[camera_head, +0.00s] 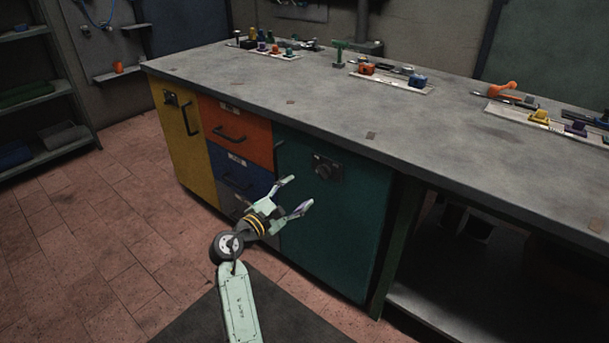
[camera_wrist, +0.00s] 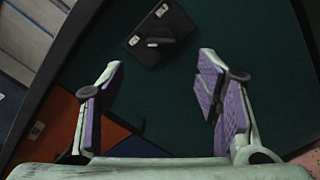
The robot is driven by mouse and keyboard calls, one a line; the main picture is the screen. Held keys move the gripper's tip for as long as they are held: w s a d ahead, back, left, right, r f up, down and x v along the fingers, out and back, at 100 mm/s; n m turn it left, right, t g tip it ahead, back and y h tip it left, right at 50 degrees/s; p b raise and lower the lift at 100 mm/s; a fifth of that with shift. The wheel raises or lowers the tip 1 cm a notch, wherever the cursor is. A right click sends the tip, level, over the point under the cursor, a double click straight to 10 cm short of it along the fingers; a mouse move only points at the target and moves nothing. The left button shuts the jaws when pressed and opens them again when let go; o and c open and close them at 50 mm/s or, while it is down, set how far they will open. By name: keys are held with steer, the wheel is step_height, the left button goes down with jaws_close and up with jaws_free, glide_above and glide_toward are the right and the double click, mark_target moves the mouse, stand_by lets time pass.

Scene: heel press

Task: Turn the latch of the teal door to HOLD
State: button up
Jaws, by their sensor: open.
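The teal door (camera_head: 335,220) is the right-hand front of the workbench and looks shut. Its latch (camera_head: 325,168) is a dark plate with a knob near the door's top. In the wrist view the latch plate (camera_wrist: 150,32) lies at the top, beyond the fingertips, with a dark handle (camera_wrist: 160,42) on it and small pale labels too small to read. My gripper (camera_head: 297,193) is open and empty in front of the teal door, apart from the latch. In the wrist view my gripper's two purple-padded fingers (camera_wrist: 160,75) stand wide apart with teal door between them.
A yellow door (camera_head: 178,135), an orange drawer (camera_head: 236,132) and a blue drawer (camera_head: 240,175) lie left of the teal door. The worktop (camera_head: 340,105) juts above, with tools along its back. Open shelving is at the right. The floor in front is clear.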

mark_target(320, 174)
steer(key=x, duration=1)
steer(key=shift+w+d+p, duration=0.25)
steer(key=shift+d+p, duration=0.05)
steer(key=shift+p, duration=0.1)
steer(key=shift+c, duration=0.3)
steer(key=c, duration=1.1)
